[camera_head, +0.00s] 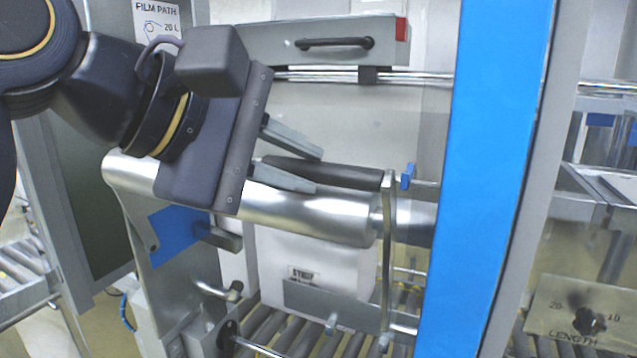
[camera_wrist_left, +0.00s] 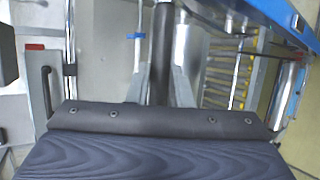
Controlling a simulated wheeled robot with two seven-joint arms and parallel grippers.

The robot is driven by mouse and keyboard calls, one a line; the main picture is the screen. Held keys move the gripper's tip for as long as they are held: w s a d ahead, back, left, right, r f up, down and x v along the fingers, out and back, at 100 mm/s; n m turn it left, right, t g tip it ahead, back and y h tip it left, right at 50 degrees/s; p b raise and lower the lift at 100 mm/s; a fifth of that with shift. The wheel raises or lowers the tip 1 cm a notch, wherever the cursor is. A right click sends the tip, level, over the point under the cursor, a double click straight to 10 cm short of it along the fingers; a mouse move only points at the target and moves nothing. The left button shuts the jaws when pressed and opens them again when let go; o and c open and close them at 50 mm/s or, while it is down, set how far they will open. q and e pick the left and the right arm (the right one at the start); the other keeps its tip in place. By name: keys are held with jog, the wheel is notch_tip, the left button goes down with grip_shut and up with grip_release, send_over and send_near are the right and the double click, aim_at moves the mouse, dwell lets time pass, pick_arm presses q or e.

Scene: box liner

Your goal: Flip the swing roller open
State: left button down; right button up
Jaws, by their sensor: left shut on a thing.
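A dark cylindrical bar (camera_head: 350,176), which looks like the grip or roller of the swing roller, lies nearly level above a large shiny metal roller (camera_head: 330,217). My left gripper (camera_head: 317,171) comes in from the left, with one grey finger above the bar and one below it, shut on it. In the left wrist view the dark bar (camera_wrist_left: 162,40) runs between the two fingers of the gripper (camera_wrist_left: 162,78), with the shiny roller (camera_wrist_left: 187,50) close beside it. My right gripper is not in view.
A blue upright post (camera_head: 490,180) stands close at the right. A grey bracket (camera_head: 388,260) and a blue clip (camera_head: 408,176) sit at the bar's right end. A drawer-like panel with a black handle (camera_head: 335,43) is above. Conveyor rollers (camera_head: 290,325) lie below.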

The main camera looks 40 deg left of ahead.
pick_arm(q)
jog(key=s+f+t+b, duration=0.1)
jog(key=s+d+f+t+b, duration=0.1)
jog(key=s+b, duration=0.2)
jog(key=b, duration=0.1)
jog(key=shift+s+d+f+m+t, duration=0.3)
jog(key=shift+s+f+m+t, duration=0.1)
jog(key=c, duration=1.3)
grip_release()
jog(key=shift+s, duration=0.15)
jog(key=v, duration=0.7)
jog(key=shift+s+r+p, duration=0.15)
jog(key=shift+s+p, duration=0.25)
jog(key=shift+p, duration=0.05)
